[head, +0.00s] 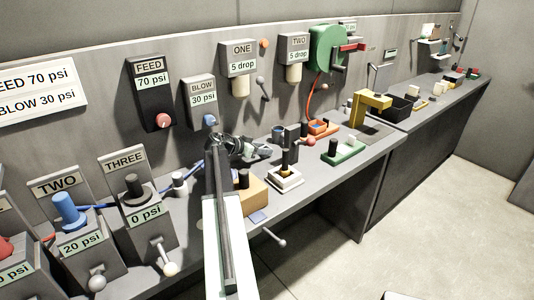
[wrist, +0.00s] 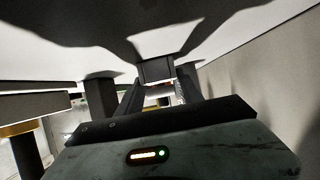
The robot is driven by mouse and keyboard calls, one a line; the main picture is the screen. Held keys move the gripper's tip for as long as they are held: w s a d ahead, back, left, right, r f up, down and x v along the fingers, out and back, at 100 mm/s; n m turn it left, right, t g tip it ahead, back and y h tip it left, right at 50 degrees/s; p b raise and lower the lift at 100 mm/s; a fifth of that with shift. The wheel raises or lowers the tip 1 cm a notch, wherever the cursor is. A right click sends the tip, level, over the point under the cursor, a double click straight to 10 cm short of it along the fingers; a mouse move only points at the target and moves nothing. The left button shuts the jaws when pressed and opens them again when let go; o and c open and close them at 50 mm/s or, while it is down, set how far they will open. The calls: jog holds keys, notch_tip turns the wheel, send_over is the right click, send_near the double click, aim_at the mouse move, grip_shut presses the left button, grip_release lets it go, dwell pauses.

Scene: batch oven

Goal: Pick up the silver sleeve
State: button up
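My gripper (head: 264,150) is at the end of my arm, over the bench behind the tan block and pointing right in the head view. In the wrist view its two dark fingers (wrist: 160,90) stand apart with a lit gap between them. A small grey block-like shape (wrist: 155,70) shows at or beyond the fingertips; I cannot tell whether it touches them. I cannot make out the silver sleeve for sure in either view. A small pale cylinder with a dark top (head: 180,181) stands on the bench left of my arm.
A yellow press (head: 372,104) is farther right. Valve boxes line the left, including THREE (head: 128,165).

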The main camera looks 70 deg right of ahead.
jog(key=shift+c, duration=1.1)
